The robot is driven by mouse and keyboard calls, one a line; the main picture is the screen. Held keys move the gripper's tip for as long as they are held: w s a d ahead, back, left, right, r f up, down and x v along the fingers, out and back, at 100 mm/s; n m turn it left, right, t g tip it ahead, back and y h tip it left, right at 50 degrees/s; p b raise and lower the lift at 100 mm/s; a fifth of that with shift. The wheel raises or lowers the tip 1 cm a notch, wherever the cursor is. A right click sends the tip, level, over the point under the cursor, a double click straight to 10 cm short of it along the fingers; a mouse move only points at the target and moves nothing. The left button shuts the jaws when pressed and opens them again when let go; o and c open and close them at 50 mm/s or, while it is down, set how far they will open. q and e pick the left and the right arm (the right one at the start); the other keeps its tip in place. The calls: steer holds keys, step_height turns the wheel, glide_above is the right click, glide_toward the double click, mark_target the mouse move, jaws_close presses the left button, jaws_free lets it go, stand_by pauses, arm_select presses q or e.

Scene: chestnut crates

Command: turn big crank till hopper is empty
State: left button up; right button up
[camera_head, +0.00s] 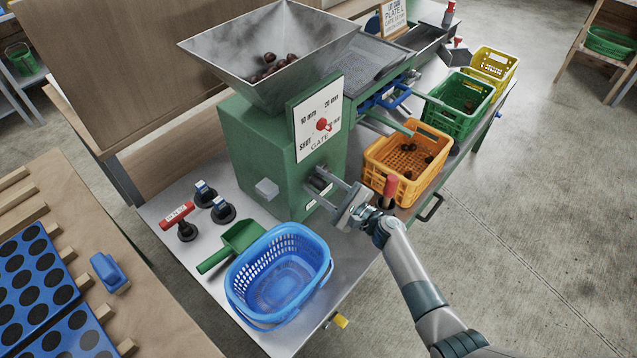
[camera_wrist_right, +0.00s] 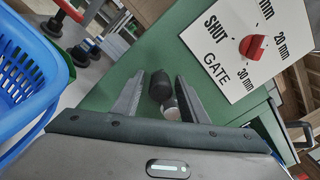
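The metal hopper (camera_head: 215,58) on top of the green machine (camera_head: 245,150) holds several chestnuts (camera_head: 268,66). The red gate knob (camera_head: 323,125) sits on a white dial, also seen in the right wrist view (camera_wrist_right: 252,47). My right gripper (camera_head: 325,188) is at the machine's front face, fingers apart. In the right wrist view, a dark round stub (camera_wrist_right: 160,85) shows between its fingers, with visible gaps. I cannot tell whether it belongs to the big crank. An upright red handle (camera_head: 390,186) stands by my right wrist, its base partly hidden. My left gripper is out of view.
Orange (camera_head: 377,174), green (camera_head: 445,116) and yellow (camera_head: 510,64) crates line the machine's right side; chestnuts lie in the orange one. A blue basket (camera_head: 325,262), green scoop (camera_head: 240,236) and red-handled tool (camera_head: 177,213) are on the table's left front.

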jaws_close()
